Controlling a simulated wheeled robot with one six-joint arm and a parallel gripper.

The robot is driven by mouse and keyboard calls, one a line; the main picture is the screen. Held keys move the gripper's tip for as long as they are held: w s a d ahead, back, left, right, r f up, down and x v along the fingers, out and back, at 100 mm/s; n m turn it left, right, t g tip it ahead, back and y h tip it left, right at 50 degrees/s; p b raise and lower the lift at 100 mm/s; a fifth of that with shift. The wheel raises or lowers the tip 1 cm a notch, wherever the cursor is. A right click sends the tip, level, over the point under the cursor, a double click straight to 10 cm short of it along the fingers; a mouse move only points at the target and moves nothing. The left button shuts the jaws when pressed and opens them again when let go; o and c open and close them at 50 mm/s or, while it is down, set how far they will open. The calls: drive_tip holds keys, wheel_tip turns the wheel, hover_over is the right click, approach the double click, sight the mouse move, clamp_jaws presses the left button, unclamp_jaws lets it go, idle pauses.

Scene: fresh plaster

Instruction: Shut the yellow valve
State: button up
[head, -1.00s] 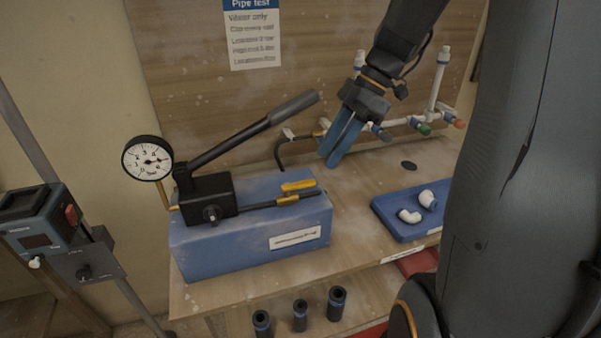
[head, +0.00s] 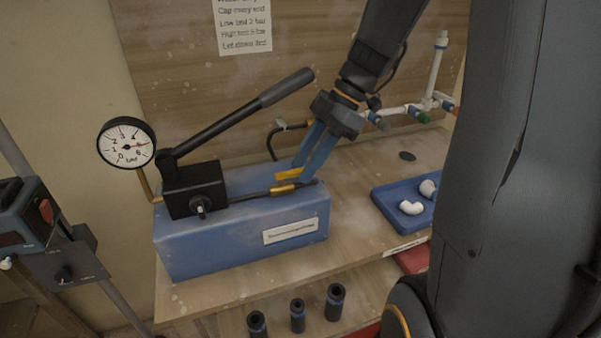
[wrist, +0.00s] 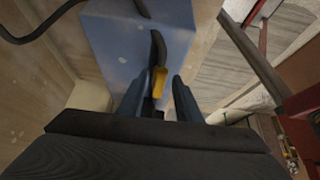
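The yellow valve lever (head: 288,174) sits just above a brass valve body (head: 282,189) on the dark hose line over the blue pump tank (head: 215,245). The lever appears to lie roughly along the line. My gripper (head: 304,173) points down at the lever's right end, with its blue fingers apart. In the wrist view the yellow lever (wrist: 160,80) shows between the two open fingers, nearer the middle. I cannot tell whether either finger touches it. The far finger partly hides behind the lever area in the head view.
A pressure gauge (head: 127,143) stands at the left, its needle pointing right. The long black pump handle (head: 245,110) slants up behind the valve. A blue tray (head: 388,205) with white elbows lies right. White pipework (head: 400,110) runs behind. Several dark sockets (head: 297,315) stand below.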

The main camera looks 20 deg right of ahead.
drive_tip(key=shift+c, duration=0.2)
clamp_jaws()
drive_tip(key=s+m+t, duration=0.1)
drive_tip(key=m, duration=0.2)
drive_tip(key=shift+s+a+t, duration=0.3)
drive_tip(key=shift+s+t, duration=0.1)
drive_tip(key=m, duration=0.1)
drive_tip(key=s+m+t+h, duration=0.1)
drive_tip(key=m, duration=0.1)
drive_tip(key=s+a+m+t+b, duration=0.1)
drive_tip(key=m, duration=0.1)
drive_tip(key=shift+o, duration=0.2)
unclamp_jaws()
drive_tip(key=shift+d, duration=0.1)
drive_tip(key=p+v, duration=0.6)
drive_tip(key=v, duration=0.6)
drive_tip(key=shift+a+h+p, duration=0.2)
drive_tip(key=shift+h+p, duration=0.1)
drive_tip(key=shift+r, duration=0.1)
